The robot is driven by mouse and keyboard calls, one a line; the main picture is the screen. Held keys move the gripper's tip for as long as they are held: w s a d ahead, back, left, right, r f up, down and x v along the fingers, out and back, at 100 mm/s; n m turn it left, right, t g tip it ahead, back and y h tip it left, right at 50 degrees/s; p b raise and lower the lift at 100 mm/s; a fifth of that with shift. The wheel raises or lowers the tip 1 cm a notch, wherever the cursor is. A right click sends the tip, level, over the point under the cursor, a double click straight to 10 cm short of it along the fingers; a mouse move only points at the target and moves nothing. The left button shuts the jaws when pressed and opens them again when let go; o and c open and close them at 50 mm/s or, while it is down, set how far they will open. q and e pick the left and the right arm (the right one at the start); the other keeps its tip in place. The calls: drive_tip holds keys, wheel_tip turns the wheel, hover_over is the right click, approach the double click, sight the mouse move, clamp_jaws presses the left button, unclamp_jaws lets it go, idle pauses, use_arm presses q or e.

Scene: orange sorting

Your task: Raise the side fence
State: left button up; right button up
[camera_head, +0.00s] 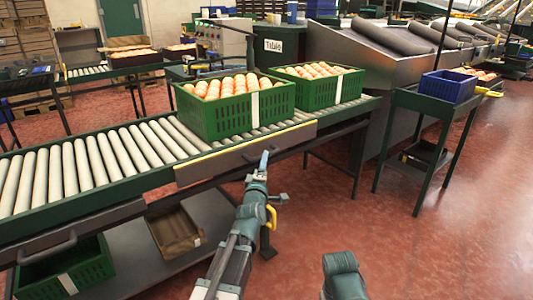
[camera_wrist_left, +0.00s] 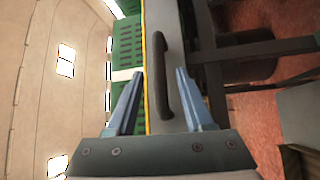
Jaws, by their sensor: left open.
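The side fence (camera_head: 225,161) is a grey panel with a yellow top edge on the near side of the roller conveyor (camera_head: 110,155). Its top edge sits low, about level with the rollers, and the crate walls show above it. In the left wrist view the fence (camera_wrist_left: 168,15) carries a dark bar handle (camera_wrist_left: 160,75). My left gripper (camera_head: 264,160) is at the fence front. Its open fingers (camera_wrist_left: 160,72) show on either side of the handle, with no visible contact. Part of my right arm shows at the bottom of the head view, without clear fingers.
Two green crates of oranges (camera_head: 217,121) (camera_head: 325,95) stand on the rollers behind the fence. Below are a shelf with a cardboard box (camera_head: 175,232) and an empty green crate (camera_head: 85,265). A side stand with a blue bin (camera_head: 447,87) is at right. The red floor between is clear.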

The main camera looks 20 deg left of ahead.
sight(262, 153)
use_arm(q)
drive_tip(key=w, duration=0.4)
drive_tip(key=shift+a+r, duration=0.25)
drive_tip(key=shift+r, duration=0.05)
clamp_jaws()
idle(1.1)
